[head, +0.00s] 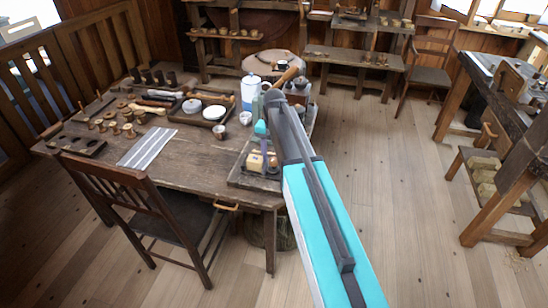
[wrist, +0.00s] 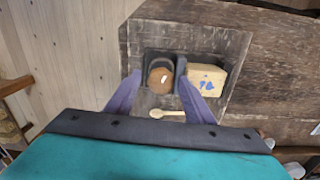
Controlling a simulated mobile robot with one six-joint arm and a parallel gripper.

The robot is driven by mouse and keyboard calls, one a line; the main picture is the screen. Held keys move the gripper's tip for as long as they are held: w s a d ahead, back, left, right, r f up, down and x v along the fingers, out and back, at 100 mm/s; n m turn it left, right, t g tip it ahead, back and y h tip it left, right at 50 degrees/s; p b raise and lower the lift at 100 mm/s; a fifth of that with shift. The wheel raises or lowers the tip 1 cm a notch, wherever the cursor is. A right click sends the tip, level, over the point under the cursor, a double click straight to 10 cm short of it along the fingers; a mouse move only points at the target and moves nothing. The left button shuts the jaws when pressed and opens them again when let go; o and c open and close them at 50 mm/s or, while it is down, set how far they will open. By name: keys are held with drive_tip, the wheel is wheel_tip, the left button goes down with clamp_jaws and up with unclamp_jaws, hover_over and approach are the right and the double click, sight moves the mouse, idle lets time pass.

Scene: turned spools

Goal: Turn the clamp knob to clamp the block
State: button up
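In the wrist view a round brown knob (wrist: 160,78) sits in a dark bracket on a worn wooden board (wrist: 225,42). The pale wooden block (wrist: 207,79) with blue markings is to its right, close beside the dark bracket. My gripper (wrist: 159,84) has its two purple fingers apart, one on each side of the knob. I see no clear contact with the knob. In the head view the block (head: 255,162) shows on the board (head: 238,180) at the table's near right corner, with my gripper (head: 267,150) over the board. My arm hides part of that corner.
A small wooden spoon (wrist: 167,113) lies on the board near the knob. On the table (head: 185,165) are a striped cloth (head: 147,147), a tray with white dishes (head: 213,112), cups and several spools. A chair (head: 125,195) stands at the table's near side.

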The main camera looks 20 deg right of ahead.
drive_tip(key=shift+w+n, duration=0.15)
drive_tip(key=shift+n, duration=0.15)
